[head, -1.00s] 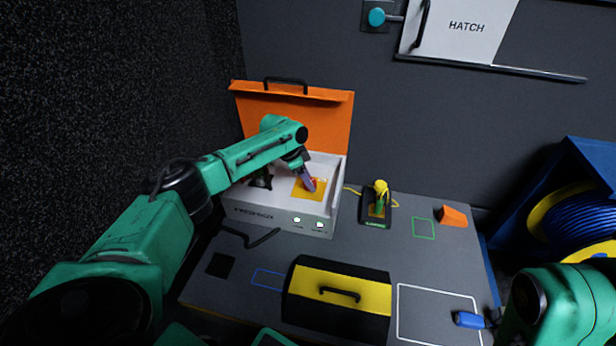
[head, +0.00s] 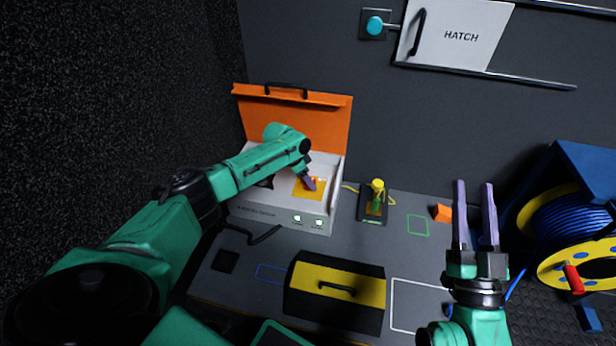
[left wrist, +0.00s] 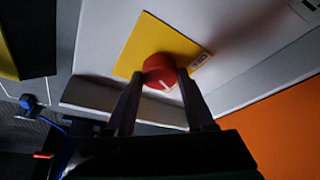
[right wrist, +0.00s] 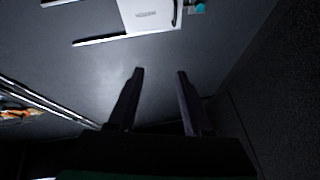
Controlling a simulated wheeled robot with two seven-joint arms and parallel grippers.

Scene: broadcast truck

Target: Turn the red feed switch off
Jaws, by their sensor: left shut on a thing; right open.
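The red feed switch (left wrist: 160,70) is a round red knob with a white mark, on a yellow plate (left wrist: 138,42) inside the open case. A small label (left wrist: 199,62) sits beside it. My left gripper (left wrist: 165,84) is shut on the knob, one finger on each side. In the head view my left gripper (head: 311,185) reaches down over the yellow plate (head: 300,190) and hides most of the knob. My right gripper (head: 474,200) is open and empty, raised at the right with its fingers pointing up; its fingers also show in the right wrist view (right wrist: 160,75).
A yellow and black box (head: 335,293), a small device (head: 374,200) and an orange block (head: 442,212) stand on the table. A blue cable reel (head: 575,215) is at the right.

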